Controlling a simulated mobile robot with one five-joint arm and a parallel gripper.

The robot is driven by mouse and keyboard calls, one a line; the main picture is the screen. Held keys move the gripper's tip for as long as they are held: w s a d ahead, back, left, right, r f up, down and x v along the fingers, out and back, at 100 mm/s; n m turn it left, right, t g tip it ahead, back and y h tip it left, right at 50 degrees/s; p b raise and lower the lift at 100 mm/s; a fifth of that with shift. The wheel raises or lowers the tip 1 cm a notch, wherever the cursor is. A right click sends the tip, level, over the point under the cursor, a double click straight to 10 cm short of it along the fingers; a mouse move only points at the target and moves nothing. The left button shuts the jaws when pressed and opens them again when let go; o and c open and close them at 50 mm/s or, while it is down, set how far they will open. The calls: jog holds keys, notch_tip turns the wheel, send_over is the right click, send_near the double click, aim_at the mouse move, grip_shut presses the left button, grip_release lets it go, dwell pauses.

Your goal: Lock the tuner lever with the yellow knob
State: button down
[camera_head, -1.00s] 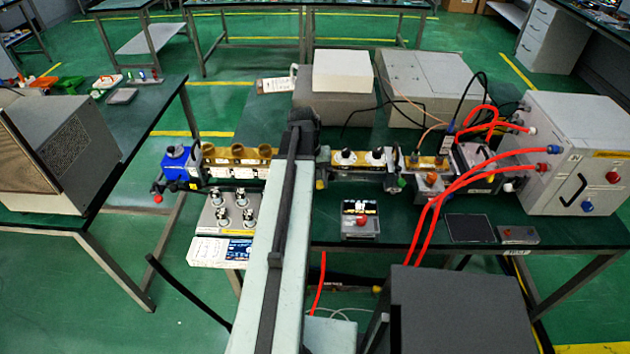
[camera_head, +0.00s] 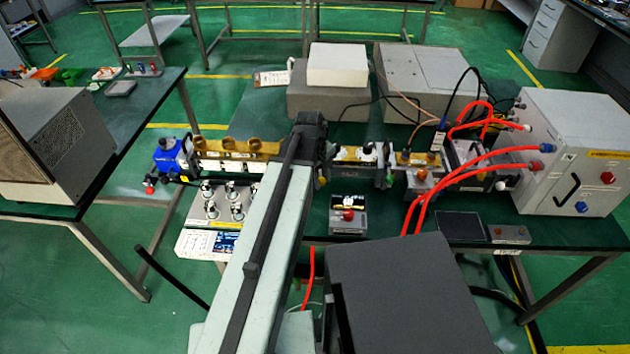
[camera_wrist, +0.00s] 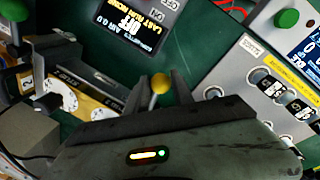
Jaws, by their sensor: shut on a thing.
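The yellow knob (camera_wrist: 160,83) shows in the wrist view between the dark fingers of my gripper (camera_wrist: 163,92), which is shut on it. The lever it belongs to is mostly hidden by the gripper body, so I cannot tell its position. In the wrist view, brass and grey hardware with white dials (camera_wrist: 62,98) lies left of the fingers. In the head view, my arm reaches over the line of brass parts on the bench, and its end hides the gripper and knob.
A panel with several switches (camera_head: 218,206) lies left. Red hoses (camera_head: 470,172) run to the grey cabinet (camera_head: 570,150). Grey boxes (camera_head: 345,100) stand behind.

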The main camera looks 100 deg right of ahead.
jog(key=shift+s+d+n+h, duration=0.15)
jog(key=shift+s+d+n, duration=0.05)
jog(key=shift+s+n, duration=0.5)
jog(key=shift+s+d+n+h, duration=0.15)
jog(key=shift+s+n, duration=0.45)
jog(key=shift+s, duration=0.1)
jog(key=c, duration=1.1)
grip_release()
jog(key=shift+r, duration=0.1)
jog(key=p+v, duration=0.7)
jog(key=shift+r+p, duration=0.3)
jog(key=shift+p, duration=0.05)
